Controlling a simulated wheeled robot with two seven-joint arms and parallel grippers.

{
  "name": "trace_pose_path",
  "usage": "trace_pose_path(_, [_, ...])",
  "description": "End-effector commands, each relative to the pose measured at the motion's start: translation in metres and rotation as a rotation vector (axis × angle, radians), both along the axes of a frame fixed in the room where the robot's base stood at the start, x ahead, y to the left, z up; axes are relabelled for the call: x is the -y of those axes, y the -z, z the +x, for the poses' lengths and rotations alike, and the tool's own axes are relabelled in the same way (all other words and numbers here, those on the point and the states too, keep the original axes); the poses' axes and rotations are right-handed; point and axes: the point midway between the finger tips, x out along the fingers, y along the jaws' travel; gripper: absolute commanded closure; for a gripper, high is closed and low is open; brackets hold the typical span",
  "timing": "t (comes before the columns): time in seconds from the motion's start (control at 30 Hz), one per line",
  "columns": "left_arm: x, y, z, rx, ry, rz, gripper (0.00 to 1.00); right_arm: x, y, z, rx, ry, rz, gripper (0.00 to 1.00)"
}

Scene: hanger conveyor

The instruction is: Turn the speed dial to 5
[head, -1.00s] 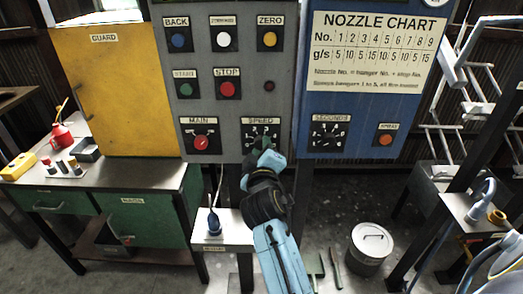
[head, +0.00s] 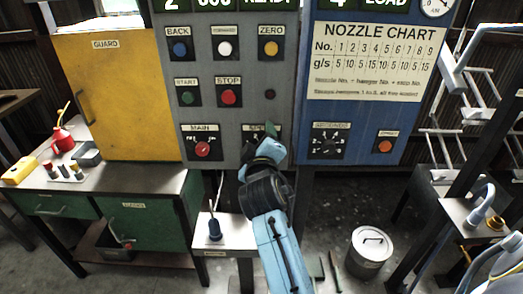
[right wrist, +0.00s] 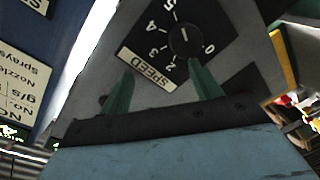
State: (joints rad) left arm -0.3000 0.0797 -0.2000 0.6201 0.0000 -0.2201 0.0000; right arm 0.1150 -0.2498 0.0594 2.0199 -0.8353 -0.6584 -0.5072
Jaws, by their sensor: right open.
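The speed dial (right wrist: 183,42) is a dark round knob on a black plate with numbers from 0 to 5, in the right wrist view. A short white mark shows on the knob; which number it points to is unclear. The SPEED label (right wrist: 147,70) lies between my fingers and the knob. My right gripper (right wrist: 162,70) is open, its two green fingers apart in front of the label and short of the knob, holding nothing. In the head view my right gripper (head: 271,136) covers the dial and part of its label. My left gripper is not in view.
The red MAIN knob (head: 202,149) is left of the speed dial, the SECONDS dial (head: 328,146) right of it on the blue panel (head: 350,115). START (head: 186,97) and STOP (head: 229,97) buttons sit above. A yellow guard (head: 115,95) stands at left.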

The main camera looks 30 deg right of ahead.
Motion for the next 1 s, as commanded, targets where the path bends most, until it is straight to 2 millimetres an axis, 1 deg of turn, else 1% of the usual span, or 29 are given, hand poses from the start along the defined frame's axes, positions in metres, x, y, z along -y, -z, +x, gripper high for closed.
trace_pose_path(0.03, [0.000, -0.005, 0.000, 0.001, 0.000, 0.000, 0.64, 0.004, -0.025, 0.000, 0.029, 0.008, -0.011, 0.47])
trace_pose_path(0.2, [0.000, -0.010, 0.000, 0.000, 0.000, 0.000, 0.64, 0.003, -0.046, 0.000, 0.021, 0.007, -0.008, 0.47])
trace_pose_path(0.3, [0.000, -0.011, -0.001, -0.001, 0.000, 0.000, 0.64, 0.003, -0.051, 0.000, 0.017, 0.007, -0.008, 0.47])
trace_pose_path(0.87, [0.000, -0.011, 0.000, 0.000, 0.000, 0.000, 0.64, 0.003, -0.050, -0.001, 0.011, 0.007, -0.004, 0.47])
trace_pose_path(0.97, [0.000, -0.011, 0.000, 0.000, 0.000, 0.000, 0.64, 0.004, -0.038, -0.006, -0.009, 0.003, 0.026, 0.47])
trace_pose_path(1.0, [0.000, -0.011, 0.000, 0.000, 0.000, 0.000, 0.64, 0.004, -0.027, -0.012, -0.031, -0.001, 0.056, 0.47])
